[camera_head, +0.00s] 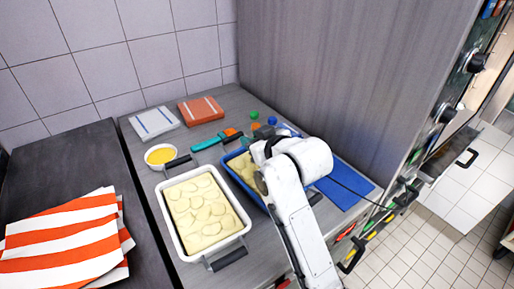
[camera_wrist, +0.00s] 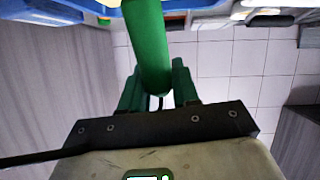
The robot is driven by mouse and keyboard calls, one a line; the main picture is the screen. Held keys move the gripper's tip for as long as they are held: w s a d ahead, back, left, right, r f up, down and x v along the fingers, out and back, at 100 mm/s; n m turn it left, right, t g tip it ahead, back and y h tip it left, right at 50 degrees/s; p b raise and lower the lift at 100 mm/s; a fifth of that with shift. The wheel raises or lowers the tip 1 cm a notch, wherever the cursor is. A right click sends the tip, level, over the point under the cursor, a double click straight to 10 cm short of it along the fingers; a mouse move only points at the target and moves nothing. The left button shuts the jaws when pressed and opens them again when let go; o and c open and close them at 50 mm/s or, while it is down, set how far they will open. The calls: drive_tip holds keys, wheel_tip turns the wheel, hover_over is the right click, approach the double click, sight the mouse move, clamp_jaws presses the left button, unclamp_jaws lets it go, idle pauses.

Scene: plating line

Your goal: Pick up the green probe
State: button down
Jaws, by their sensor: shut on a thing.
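The green probe (camera_wrist: 149,45) fills the upper middle of the wrist view as a thick green shaft running up out of frame. My gripper (camera_wrist: 157,84) is shut on it, with its dark green fingers on either side of the shaft's lower end. In the head view my white arm hides the gripper and the held probe. The probe's far end is out of view.
A white tray of sliced food (camera_head: 181,243) and a blue tray (camera_head: 263,205) stand on the grey counter beside my arm. A blue mat (camera_head: 345,191) lies right, near the grey wall.

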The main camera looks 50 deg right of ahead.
wheel_tip(320, 180, up, 10)
drive_tip(key=shift+r+p, duration=0.1)
drive_tip(key=shift+p, duration=0.35)
wheel_tip(320, 180, up, 7)
drive_tip(key=p, duration=0.7)
idle(1.0)
